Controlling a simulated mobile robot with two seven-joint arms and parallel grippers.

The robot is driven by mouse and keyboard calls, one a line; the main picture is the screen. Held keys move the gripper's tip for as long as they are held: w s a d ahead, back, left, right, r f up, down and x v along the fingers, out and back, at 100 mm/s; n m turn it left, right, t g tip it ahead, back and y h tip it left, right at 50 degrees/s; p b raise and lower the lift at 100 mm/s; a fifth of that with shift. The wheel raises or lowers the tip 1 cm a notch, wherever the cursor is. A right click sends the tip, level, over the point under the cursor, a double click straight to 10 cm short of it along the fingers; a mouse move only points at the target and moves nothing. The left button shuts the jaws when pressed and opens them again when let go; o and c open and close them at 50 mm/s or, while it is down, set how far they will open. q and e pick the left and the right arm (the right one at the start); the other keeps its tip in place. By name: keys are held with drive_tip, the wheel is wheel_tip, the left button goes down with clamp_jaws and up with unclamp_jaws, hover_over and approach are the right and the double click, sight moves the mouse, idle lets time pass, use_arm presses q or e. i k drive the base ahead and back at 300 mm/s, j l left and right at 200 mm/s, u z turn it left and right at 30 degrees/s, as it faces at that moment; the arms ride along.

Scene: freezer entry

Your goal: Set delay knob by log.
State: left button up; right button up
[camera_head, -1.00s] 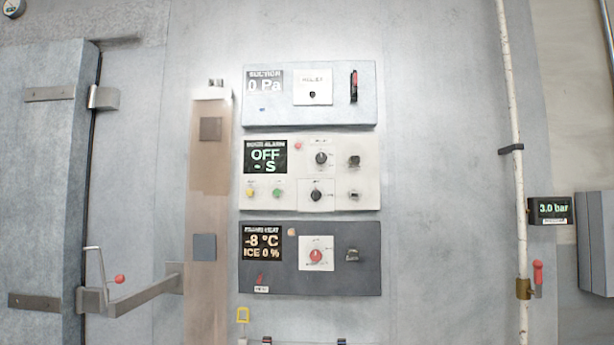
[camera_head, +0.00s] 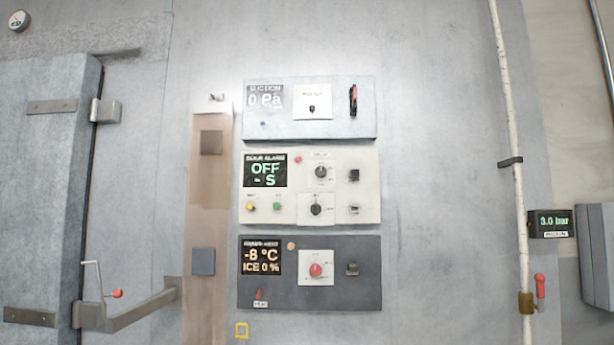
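The white door alarm panel (camera_head: 339,207) is in the middle of three wall panels. Its display (camera_head: 265,170) reads "OFF" and "- S". An upper black knob (camera_head: 320,172) and a lower black knob (camera_head: 316,210) sit on pale plates with small labels. The label above the upper knob may read "DELAY", but it is too blurred to be sure. A yellow button (camera_head: 250,207) and a green button (camera_head: 277,206) sit under the display. Two dark switches are at the right. No log sheet can be made out. Neither of my grippers shows in the head view.
A suction panel (camera_head: 345,130) reading "0 Pa" is above, and a dark heater panel (camera_head: 345,295) reading "-8 °C" is below. A door handle (camera_head: 140,308) juts out at lower left. A white pipe (camera_head: 511,130) with a red lever runs at right. The wall between is bare.

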sight(320, 171)
drive_tip(key=u, duration=1.8)
drive_tip(key=l+z, duration=0.45)
drive_tip(key=i+l+z, duration=0.1)
drive_tip(key=l+z, duration=0.35)
drive_tip(key=i+l+z, duration=0.15)
drive_tip(key=l, duration=0.25)
drive_tip(key=i+l+z, duration=0.1)
drive_tip(key=i+l, duration=0.15)
drive_tip(key=l, duration=0.15)
drive_tip(key=i+l, duration=0.15)
drive_tip(key=l, duration=0.2)
drive_tip(key=i+l, duration=0.15)
drive_tip(key=l, duration=0.2)
drive_tip(key=i+l, duration=0.2)
drive_tip(key=l, duration=0.15)
drive_tip(key=i+l+z, duration=0.1)
drive_tip(key=l, duration=0.3)
drive_tip(key=i+l, duration=0.2)
drive_tip(key=l, duration=0.15)
